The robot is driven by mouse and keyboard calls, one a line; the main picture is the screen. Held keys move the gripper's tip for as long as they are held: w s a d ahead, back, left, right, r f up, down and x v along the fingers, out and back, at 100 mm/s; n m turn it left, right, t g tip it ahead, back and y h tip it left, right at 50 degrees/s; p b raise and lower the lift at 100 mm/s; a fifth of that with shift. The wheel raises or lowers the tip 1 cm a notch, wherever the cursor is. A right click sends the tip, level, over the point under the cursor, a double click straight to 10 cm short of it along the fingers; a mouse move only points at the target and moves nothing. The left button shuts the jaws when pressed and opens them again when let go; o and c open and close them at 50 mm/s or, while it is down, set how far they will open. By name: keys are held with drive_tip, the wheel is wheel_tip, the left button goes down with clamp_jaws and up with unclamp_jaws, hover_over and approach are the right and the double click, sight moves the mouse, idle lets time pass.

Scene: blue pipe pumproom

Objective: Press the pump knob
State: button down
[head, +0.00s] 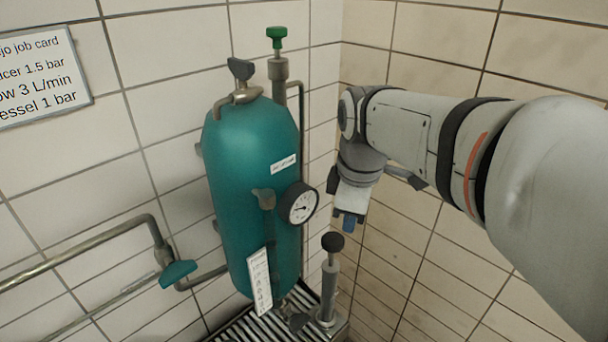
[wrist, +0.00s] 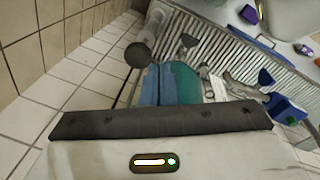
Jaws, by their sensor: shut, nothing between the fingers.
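The pump knob (head: 332,241) is a black ball on top of an upright grey pump cylinder (head: 328,288), right of the teal vessel. My gripper (head: 350,222) points down just above and slightly right of the knob in the head view. Its blue fingertips are shut and empty, with a small gap to the knob in the picture. In the wrist view the knob (wrist: 137,55) is a dark round end just up and left of my fingertips (wrist: 160,86). I cannot tell the exact depth between them.
The teal vessel (head: 240,190) has a round gauge (head: 299,203) facing my arm, close left of my gripper. Pipes with a teal valve handle (head: 177,273) run along the left wall. A slatted grate (head: 262,324) lies below. The tiled right wall is close behind.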

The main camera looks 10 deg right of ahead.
sight(334, 237)
drive_tip(key=w+r+n+g, duration=0.1)
drive_tip(key=w+r+n, duration=0.4)
drive_tip(key=n, duration=0.7)
drive_tip(key=shift+w+a+n+g, duration=0.2)
drive_tip(key=shift+w+n+g, duration=0.1)
drive_tip(key=shift+w, duration=0.95)
wheel_tip(334, 237, down, 14)
drive_tip(key=shift+f+p, duration=0.1)
drive_tip(key=shift+p, duration=0.7)
